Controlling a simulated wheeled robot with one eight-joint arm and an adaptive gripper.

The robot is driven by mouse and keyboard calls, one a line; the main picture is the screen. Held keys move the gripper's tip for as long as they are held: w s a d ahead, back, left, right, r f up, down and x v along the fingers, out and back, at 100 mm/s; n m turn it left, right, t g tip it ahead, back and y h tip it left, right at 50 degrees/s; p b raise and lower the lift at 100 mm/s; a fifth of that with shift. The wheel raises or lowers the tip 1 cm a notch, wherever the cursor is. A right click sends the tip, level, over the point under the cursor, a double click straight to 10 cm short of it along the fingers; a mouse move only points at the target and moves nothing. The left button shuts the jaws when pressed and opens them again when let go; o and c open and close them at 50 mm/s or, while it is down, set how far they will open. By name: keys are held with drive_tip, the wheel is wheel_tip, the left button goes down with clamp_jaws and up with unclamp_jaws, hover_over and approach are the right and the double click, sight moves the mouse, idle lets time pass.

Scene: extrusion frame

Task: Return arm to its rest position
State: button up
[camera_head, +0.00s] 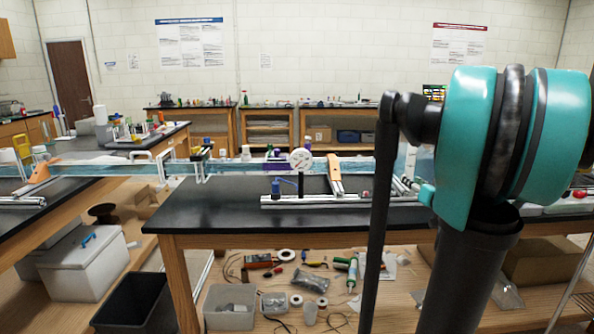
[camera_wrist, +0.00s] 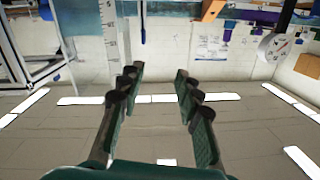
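My gripper (camera_wrist: 158,82) shows in the wrist view with its two teal and dark fingers spread apart. Nothing is between them. Behind the fingers the wrist view shows a wall and a grey tiled ceiling with white light panels, upside down. In the head view my teal and black arm fills the right side, in front of the black-topped bench. My gripper cannot be made out in the head view.
A black-topped bench (camera_head: 222,212) carries a long clear channel, an aluminium rail (camera_head: 290,200) and a round white dial (camera_head: 301,159). Below are a black bin (camera_head: 135,305), white boxes and loose tools. More benches line the back wall.

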drive_tip(key=s+a+f+n+g+y, duration=0.1)
drive_tip(key=s+a+f+g+y, duration=0.1)
drive_tip(key=s+a+f+g, duration=0.45)
drive_tip(key=s+a+f+n+g+y, duration=0.15)
drive_tip(key=s+a+f, duration=0.25)
drive_tip(key=a+f, duration=0.65)
drive_tip(key=s+f+g+h, duration=0.2)
drive_tip(key=s+f, duration=0.3)
drive_tip(key=s, duration=0.3)
drive_tip(key=s+f+m+g+h, duration=0.1)
drive_tip(key=s+f+g+h, duration=0.2)
drive_tip(key=s+f, duration=0.2)
drive_tip(key=s+a, duration=0.1)
drive_tip(key=s, duration=0.2)
